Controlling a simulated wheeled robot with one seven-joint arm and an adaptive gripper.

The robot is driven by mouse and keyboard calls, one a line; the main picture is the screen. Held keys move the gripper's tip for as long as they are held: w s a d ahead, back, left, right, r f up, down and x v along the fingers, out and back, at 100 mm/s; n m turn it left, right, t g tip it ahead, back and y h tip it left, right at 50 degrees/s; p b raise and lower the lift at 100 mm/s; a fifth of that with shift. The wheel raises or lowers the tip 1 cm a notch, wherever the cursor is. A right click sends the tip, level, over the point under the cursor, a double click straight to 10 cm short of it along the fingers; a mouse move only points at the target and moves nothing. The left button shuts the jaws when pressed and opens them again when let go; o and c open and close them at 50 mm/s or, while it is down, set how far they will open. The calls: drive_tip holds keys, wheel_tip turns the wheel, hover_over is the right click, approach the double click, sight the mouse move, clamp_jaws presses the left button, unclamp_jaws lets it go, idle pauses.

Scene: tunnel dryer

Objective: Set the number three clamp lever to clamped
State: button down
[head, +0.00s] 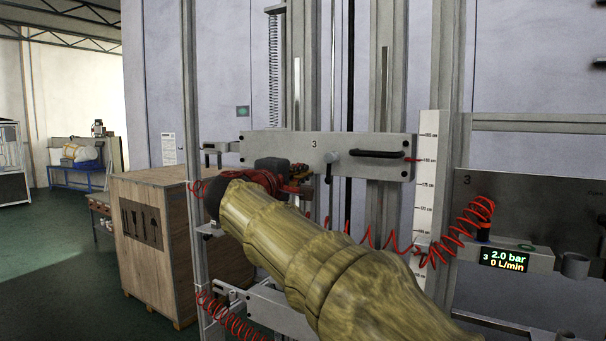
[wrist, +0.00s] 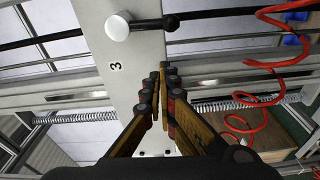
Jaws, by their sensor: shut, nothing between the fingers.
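The clamp lever (head: 329,168) marked 3 is on a pale grey plate (head: 350,141). Its pale round hub (head: 332,156) is right of and below the numeral, and its arm hangs down in the head view. In the wrist view the hub (wrist: 117,26) is near the top, and the arm with its black knob (wrist: 170,22) points right. My gripper (head: 302,171) is left of the lever in the head view. In the wrist view its fingertips (wrist: 160,72) are together and empty, apart from the lever. I see no clamped marking.
A black bar handle (head: 378,153) is right of the lever on the plate. Red coiled hoses (head: 445,245) hang around the frame. A height scale (head: 427,190) and a display reading 2.0 bar, 0 L/min (head: 504,260) are at the right. A wooden crate (head: 148,250) stands left.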

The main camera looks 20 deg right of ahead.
drive_tip(key=b+v, duration=0.1)
drive_tip(key=v, duration=0.9)
drive_tip(key=s+a+f+g+y+b, duration=0.1)
drive_tip(key=a+f+g+y, duration=0.15)
drive_tip(key=f, duration=0.85)
drive_tip(key=s+a+f+g+y, duration=0.1)
drive_tip(key=s+f+y, duration=0.15)
drive_tip(key=f, duration=0.85)
drive_tip(key=s+d+f+m+g+y+b, duration=0.1)
drive_tip(key=s+f+m+g+y+b, duration=0.1)
drive_tip(key=s+f, duration=1.2)
drive_tip(key=s+d+f+m+g+y+b, duration=0.1)
drive_tip(key=s+f+m+y+b, duration=0.4)
drive_tip(key=s+f, duration=0.9)
wheel_tip(320, 180, down, 5)
drive_tip(key=m+g+b, duration=0.1)
drive_tip(key=b, duration=0.2)
drive_tip(key=shift+s+d+y, duration=0.3)
drive_tip(key=shift+d, duration=0.05)
